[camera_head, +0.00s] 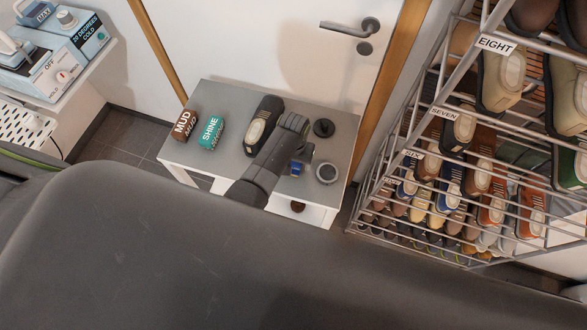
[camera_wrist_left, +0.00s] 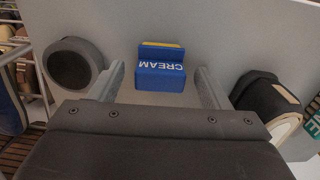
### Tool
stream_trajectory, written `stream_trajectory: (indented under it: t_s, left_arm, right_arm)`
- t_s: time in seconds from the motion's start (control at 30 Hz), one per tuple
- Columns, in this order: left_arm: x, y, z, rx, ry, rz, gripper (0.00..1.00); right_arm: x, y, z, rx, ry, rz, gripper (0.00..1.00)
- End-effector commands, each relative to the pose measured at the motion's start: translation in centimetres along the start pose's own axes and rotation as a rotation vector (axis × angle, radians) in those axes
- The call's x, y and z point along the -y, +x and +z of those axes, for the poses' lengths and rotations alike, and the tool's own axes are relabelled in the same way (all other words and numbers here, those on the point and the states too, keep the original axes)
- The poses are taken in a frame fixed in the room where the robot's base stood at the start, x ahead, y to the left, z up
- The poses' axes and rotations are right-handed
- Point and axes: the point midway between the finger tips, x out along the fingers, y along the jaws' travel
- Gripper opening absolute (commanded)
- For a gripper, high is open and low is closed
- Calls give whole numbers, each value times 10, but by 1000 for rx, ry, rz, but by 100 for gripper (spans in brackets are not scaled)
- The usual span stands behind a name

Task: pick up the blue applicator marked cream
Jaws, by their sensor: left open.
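The blue applicator (camera_wrist_left: 160,78) marked CREAM has a yellow strip along one edge and lies on the grey tabletop. In the wrist view its lettering is upside down. It lies between and beyond the two fingers of my left gripper (camera_wrist_left: 161,70), with a gap on each side. My left gripper (camera_head: 300,160) is open and hangs over the right half of the table in the head view. My right gripper is in neither view.
The grey table (camera_head: 222,93) also holds a brown MUD brush (camera_head: 184,124), a teal SHINE brush (camera_head: 210,133), a black shoe (camera_head: 262,123), a black round piece (camera_head: 324,128) and a round cup (camera_head: 327,173). A metal shoe rack (camera_head: 440,145) stands at right.

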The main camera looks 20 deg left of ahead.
Motion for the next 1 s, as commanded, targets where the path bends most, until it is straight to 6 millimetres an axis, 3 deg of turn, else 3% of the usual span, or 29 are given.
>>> stream_trajectory:
  t_s: [0.27, 0.63, 1.0]
  left_arm:
    - [0, 2, 0, 0, 0, 0, 71]
    - [0, 2, 0, 0, 0, 0, 24]
    - [0, -2, 0, 0, 0, 0, 23]
  right_arm:
    - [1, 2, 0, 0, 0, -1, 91]
    - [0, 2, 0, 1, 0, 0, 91]
    - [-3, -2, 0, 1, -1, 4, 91]
